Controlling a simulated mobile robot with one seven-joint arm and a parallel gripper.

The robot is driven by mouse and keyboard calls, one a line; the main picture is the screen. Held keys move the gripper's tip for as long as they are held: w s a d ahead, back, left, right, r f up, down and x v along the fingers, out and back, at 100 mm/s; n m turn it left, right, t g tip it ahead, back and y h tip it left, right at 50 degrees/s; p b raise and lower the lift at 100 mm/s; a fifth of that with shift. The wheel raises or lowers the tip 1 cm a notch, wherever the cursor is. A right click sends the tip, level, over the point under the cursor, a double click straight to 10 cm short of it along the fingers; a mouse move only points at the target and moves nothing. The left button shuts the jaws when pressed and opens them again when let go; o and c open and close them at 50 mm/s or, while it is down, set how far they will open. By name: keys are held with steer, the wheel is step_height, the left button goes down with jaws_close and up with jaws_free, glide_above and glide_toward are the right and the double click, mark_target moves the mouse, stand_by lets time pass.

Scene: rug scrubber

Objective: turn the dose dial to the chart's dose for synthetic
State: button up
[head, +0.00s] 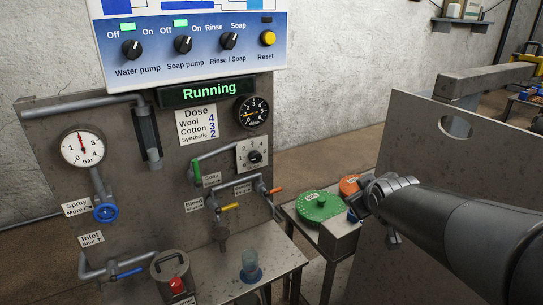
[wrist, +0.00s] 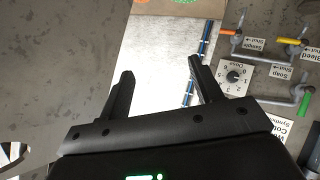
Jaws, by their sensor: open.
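The dose dial (head: 254,157) is a dark knob on a white numbered plate, on the grey panel below the round gauge. Its pointer is too small to read. The chart (head: 197,124) above left of it lists Wool 4, Cotton 3, Synthetic 2. My gripper (head: 354,211) is right of the panel, by the green disc, its fingers mostly hidden. In the wrist view my gripper (wrist: 160,70) is open and empty. The dial (wrist: 234,77) appears upside down there, just beyond the right finger; no contact shows.
Above the panel, a blue-white board holds knobs and the yellow Reset button (head: 268,38); a display (head: 208,92) reads "Running". Pipes with an orange lever (head: 275,191) and yellow lever (head: 231,207) project below the dial. A green disc (head: 320,207) sits right; a grey panel (head: 440,135) stands behind my arm.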

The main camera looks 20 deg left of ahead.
steer(key=w+a+f+n+t+y, duration=0.25)
steer(key=w+a+n+y, duration=0.2)
steer(key=w+a, duration=0.6)
steer(key=n+y, duration=0.7)
glide_toward(257, 159)
steer(key=shift+n+g, duration=0.25)
steer(key=shift+g, duration=0.1)
steer(key=x, duration=0.9)
steer(key=shift+w+r, duration=0.2)
steer(key=shift+r, duration=0.05)
steer(key=shift+c, duration=0.6)
steer(key=c, duration=0.9)
steer(key=shift+o, duration=0.2)
